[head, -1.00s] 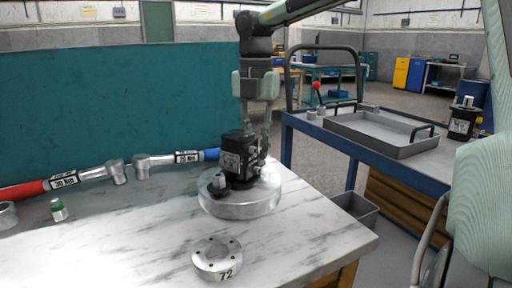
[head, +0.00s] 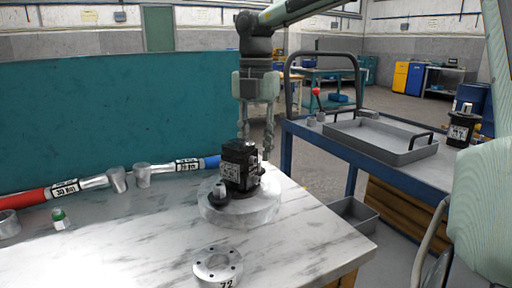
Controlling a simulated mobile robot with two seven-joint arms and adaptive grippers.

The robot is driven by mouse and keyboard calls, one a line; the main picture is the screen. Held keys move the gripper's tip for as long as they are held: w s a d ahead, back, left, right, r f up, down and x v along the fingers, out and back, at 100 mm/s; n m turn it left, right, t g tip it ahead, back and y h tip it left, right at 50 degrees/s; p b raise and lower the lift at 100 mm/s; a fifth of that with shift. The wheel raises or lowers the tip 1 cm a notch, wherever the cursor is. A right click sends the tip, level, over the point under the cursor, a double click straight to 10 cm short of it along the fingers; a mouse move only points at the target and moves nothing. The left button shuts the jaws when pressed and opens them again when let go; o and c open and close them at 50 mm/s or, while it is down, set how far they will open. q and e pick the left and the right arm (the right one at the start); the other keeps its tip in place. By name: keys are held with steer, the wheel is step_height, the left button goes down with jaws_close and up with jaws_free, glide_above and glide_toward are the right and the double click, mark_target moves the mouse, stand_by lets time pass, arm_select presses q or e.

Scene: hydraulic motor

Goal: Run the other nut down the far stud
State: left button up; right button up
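The black hydraulic motor (head: 240,165) stands upright on a round silver base (head: 240,210) on the marble-topped table. A silver nut-like piece (head: 219,191) sits on the motor's near-left flange ear. The far stud and any nut on it are hidden behind the motor body. My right gripper (head: 255,148) points down just above and behind the motor's far side. Its two fingers are apart with a visible gap, and I see nothing between them. My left gripper is not in view.
A silver ring marked 72 (head: 217,264) lies near the front. A blue cart (head: 350,150) with a grey tray (head: 380,138) stands right.

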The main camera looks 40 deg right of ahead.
steer(key=shift+r+p, duration=0.45)
steer(key=shift+r, duration=0.4)
steer(key=o, duration=0.5)
steer(key=shift+o, duration=0.2)
step_height(320, 180, up, 6)
steer(key=p, duration=0.4)
